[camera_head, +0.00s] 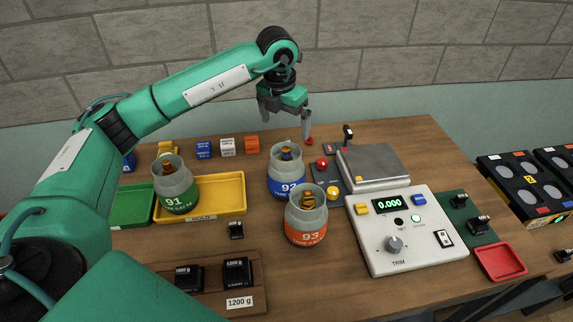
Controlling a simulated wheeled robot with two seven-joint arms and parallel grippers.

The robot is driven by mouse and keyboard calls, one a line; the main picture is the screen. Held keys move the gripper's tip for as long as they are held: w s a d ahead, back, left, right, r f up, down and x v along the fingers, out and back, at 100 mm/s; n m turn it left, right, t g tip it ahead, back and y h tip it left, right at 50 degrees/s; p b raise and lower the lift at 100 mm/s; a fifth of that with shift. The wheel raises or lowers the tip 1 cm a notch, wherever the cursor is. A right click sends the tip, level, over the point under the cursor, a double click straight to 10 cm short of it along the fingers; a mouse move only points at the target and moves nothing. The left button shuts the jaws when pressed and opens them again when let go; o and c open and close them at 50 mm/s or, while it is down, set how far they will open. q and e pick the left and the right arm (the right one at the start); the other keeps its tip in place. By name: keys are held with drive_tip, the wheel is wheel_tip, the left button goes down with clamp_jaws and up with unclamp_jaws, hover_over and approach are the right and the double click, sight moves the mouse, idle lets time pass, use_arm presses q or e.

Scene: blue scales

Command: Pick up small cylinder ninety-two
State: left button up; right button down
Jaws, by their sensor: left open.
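Cylinder 91 (177,190), with a green band, stands at the yellow tray to the left. My left gripper (288,122) is open and empty, pointing down above and behind cylinder 92, apart from it. My right gripper is not in view.
A scale with a metal plate (373,164) and a control box (405,232) reading 0.000 stand to the right. A yellow tray (228,209), a green tray (138,205) and a red tray (500,262) lie on the table. Black weights sit on a wooden block (209,292) in front.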

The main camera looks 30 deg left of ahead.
sight(286, 148)
use_arm(q)
drive_tip(key=f, duration=0.2)
drive_tip(key=f+p, duration=0.1)
drive_tip(key=f, duration=0.1)
drive_tip(key=f+p, duration=0.1)
drive_tip(key=f, duration=0.2)
drive_tip(key=shift+w, duration=0.35)
drive_tip(key=shift+f, duration=0.2)
drive_tip(key=shift+f+p, duration=0.15)
drive_tip(key=shift+p, duration=0.2)
drive_tip(key=f+p, duration=0.1)
drive_tip(key=f, duration=0.1)
drive_tip(key=w+f+p, duration=0.1)
drive_tip(key=shift+a+f+p, duration=0.25)
drive_tip(key=shift+f+p, duration=0.1)
drive_tip(key=shift+f, duration=0.55)
drive_tip(key=c, duration=1.8)
drive_tip(key=shift+w+r, duration=0.1)
drive_tip(key=c, duration=0.3)
